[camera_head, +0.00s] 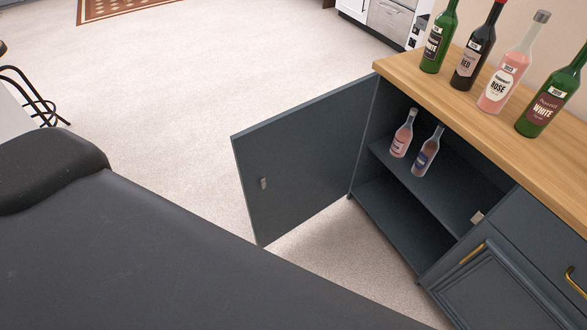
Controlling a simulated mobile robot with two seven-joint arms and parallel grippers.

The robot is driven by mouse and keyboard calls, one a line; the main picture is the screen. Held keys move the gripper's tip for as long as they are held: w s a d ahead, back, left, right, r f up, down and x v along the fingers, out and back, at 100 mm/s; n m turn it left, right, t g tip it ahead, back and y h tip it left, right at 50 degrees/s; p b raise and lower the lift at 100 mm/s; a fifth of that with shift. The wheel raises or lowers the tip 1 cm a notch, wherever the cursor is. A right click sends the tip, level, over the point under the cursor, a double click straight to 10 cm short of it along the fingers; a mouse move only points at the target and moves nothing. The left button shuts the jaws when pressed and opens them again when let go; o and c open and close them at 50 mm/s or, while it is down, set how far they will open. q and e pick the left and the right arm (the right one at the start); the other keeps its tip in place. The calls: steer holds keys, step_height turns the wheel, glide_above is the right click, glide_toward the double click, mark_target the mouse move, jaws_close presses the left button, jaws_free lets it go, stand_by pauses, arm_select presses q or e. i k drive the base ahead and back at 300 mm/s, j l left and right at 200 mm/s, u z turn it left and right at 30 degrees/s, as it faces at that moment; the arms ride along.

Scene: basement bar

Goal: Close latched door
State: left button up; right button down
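A dark blue-grey cabinet door (305,160) stands wide open, swung out to the left from the cabinet under the wooden counter (420,85). Its inner face shows, with a small metal latch piece (263,183) near its free edge. A matching small catch (477,217) sits on the right inner edge of the cabinet opening. The cabinet has a shelf (440,190) and a lower compartment (385,225). The door's outer face and handle are hidden. Neither gripper is in view.
Two small bottles, one pink (402,135) and one darker (428,152), stand on the shelf. Several wine bottles (505,70) stand on the counter. A closed cabinet door (490,290) is at lower right. Pale carpet (180,90) lies clear left of the open door. A stool (35,95) is far left.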

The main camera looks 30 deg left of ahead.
mark_target(306, 154)
steer(key=i+j, duration=0.15)
steer(key=j, duration=0.35)
steer(key=i+j, duration=0.15)
steer(key=j, duration=0.35)
steer(key=i+j, duration=0.15)
steer(key=j, duration=0.35)
steer(key=i+j, duration=0.15)
steer(key=j, duration=0.35)
steer(key=i+j, duration=0.15)
steer(key=j, duration=0.35)
steer(key=i+j, duration=0.15)
steer(key=j, duration=0.35)
steer(key=i+j, duration=0.15)
steer(key=j, duration=0.35)
steer(key=i+j, duration=0.2)
steer(key=j, duration=0.3)
steer(key=z, duration=1.65)
steer(key=k+j, duration=0.3)
steer(key=i+z, duration=0.05)
